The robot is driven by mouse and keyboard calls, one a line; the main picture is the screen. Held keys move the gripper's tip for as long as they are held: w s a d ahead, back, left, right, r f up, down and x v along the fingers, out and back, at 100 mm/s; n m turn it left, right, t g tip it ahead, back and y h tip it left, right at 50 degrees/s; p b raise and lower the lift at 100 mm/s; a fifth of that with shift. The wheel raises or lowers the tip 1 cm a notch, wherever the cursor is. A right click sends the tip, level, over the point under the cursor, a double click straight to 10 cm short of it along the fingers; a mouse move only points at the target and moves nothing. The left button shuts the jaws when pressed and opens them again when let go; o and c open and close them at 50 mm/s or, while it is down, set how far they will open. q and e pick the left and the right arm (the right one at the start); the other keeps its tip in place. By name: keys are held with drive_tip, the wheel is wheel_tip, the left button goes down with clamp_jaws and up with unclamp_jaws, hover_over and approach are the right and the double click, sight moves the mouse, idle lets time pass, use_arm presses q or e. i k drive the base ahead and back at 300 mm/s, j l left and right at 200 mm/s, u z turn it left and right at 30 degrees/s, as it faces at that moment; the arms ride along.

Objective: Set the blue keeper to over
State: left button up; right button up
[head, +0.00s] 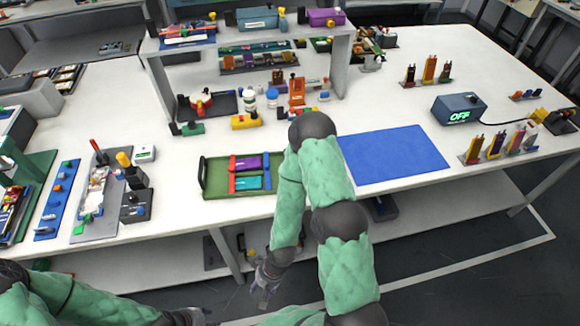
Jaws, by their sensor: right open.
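A green tray (203,190) with a dark handle lies near the table's front edge. A purple pouch (247,163) and a teal pouch (248,183) lie in it, with small red and blue pieces at their ends. The blue piece (267,181) at the right end of the teal pouch may be the blue keeper; its setting is too small to tell. My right gripper (262,290) is open and apart from the tray, in front of and below the table edge. My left gripper (192,318) is at the bottom edge, partly cut off; its jaws are unclear.
A blue mat (393,154) lies right of my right arm, which hides its left edge. A box reading OFF (460,109) stands at the right. A blue strip (57,200) with small parts lies at the left. A raised shelf (250,42) with parts stands behind.

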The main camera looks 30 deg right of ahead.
sight(266, 165)
drive_tip(key=z, duration=0.9)
